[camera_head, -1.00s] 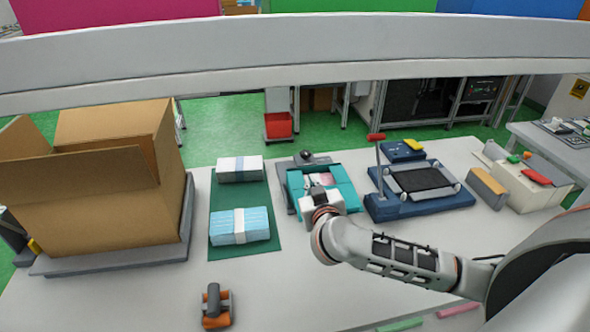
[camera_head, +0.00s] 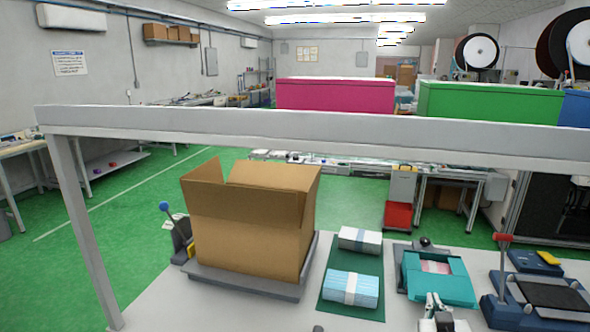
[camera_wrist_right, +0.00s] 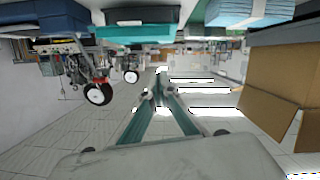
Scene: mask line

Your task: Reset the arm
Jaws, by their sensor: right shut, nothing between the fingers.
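My right gripper (camera_head: 434,300) shows at the bottom edge of the head view, in front of the teal tray (camera_head: 452,291). It is shut and empty. In the right wrist view its two teal-sided fingers (camera_wrist_right: 160,92) run together, with the room and ceiling lights beyond them. That view appears upside down. Most of my right arm is below the head picture. My left gripper is in neither view.
An open cardboard box (camera_head: 260,225) stands on a grey platform (camera_head: 235,285) at the left. Wrapped mask stacks (camera_head: 350,288) lie on a green mat (camera_head: 330,302). A blue fixture (camera_head: 500,312) is at the right. A frame beam (camera_head: 300,128) crosses above the table.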

